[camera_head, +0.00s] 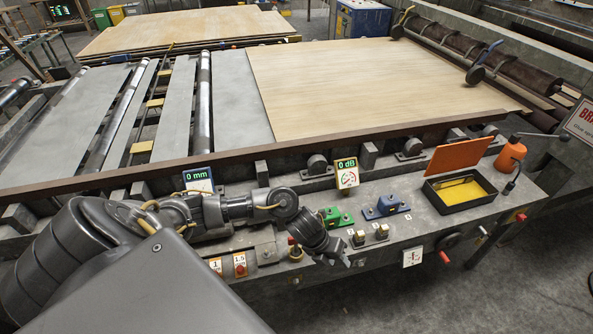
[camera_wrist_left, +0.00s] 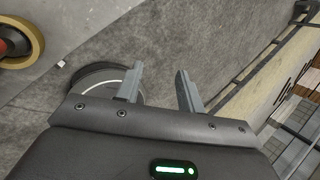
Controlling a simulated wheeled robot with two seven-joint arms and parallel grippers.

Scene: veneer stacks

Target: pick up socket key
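I cannot pick out a socket key with certainty in either view. My left gripper (camera_head: 342,260) reaches in from the left over the front edge of the control ledge, pointing down and to the right. In the left wrist view the two fingers of this gripper (camera_wrist_left: 158,84) stand apart with nothing between them. A dark round disc with a light line (camera_wrist_left: 98,78) shows behind the left finger. My right gripper is in neither view.
Behind lies a large veneer sheet (camera_head: 370,85). Grey floor is open at lower right.

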